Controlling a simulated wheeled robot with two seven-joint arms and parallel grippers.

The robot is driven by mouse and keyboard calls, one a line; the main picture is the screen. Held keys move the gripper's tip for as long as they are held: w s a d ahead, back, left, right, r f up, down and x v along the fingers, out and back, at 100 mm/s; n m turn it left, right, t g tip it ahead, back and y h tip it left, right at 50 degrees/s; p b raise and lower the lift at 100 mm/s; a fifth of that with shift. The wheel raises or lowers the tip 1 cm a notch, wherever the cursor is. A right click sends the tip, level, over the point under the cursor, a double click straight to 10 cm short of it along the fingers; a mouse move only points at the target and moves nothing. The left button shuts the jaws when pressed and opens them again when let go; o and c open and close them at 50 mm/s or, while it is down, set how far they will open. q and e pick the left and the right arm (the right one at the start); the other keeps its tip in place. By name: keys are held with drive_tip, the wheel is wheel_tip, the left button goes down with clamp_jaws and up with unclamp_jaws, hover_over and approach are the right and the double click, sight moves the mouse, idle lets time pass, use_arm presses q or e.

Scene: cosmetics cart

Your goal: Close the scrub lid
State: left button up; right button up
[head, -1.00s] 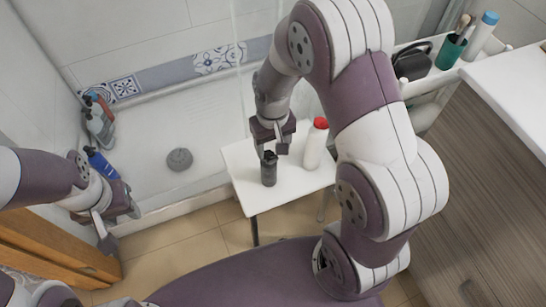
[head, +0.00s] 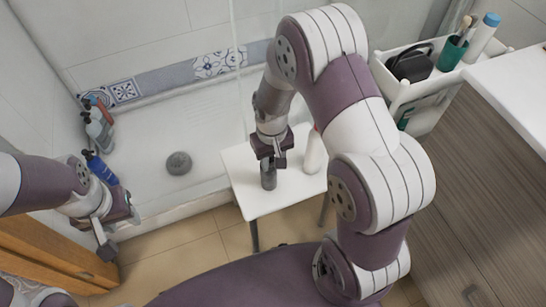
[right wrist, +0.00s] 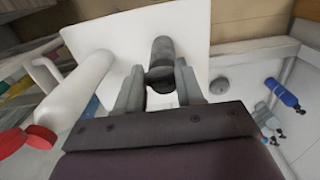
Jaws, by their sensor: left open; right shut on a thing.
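The scrub (head: 268,181) is a dark grey cylinder standing upright near the left part of the small white table (head: 243,203). In the right wrist view, the scrub (right wrist: 162,50) ends in a darker lid (right wrist: 160,77) towards my gripper. My right gripper (head: 268,160) is directly above it in the head view and hides its top. In the wrist view, my right gripper's (right wrist: 160,88) fingers are on both sides of the lid, shut on it. Whether the lid is fully seated cannot be told. My left gripper (head: 120,233) is open and empty at the left, far from the table.
A white bottle (head: 314,153) stands close right of the scrub; its red cap shows in the wrist view (right wrist: 40,137). A white cart (head: 430,90) holds a black case and a green cup at the right. A grey drain (head: 178,163) and blue bottle (head: 100,168) are at left.

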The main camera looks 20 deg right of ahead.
drive_tip(key=g+p, duration=0.1)
drive_tip(key=p, duration=0.1)
drive_tip(key=w+g+p, duration=0.1)
drive_tip(key=g+p, duration=0.1)
drive_tip(key=p, duration=0.1)
drive_tip(key=r+g+p, duration=0.1)
drive_tip(key=p, duration=0.1)
drive_tip(key=shift+w+g+p, duration=0.3)
drive_tip(key=shift+w+p, duration=0.05)
drive_tip(key=shift+p, duration=0.05)
drive_tip(key=shift+f+g+p, duration=0.3)
drive_tip(key=shift+p, duration=0.15)
drive_tip(key=shift+f, duration=0.15)
drive_tip(key=o, duration=1)
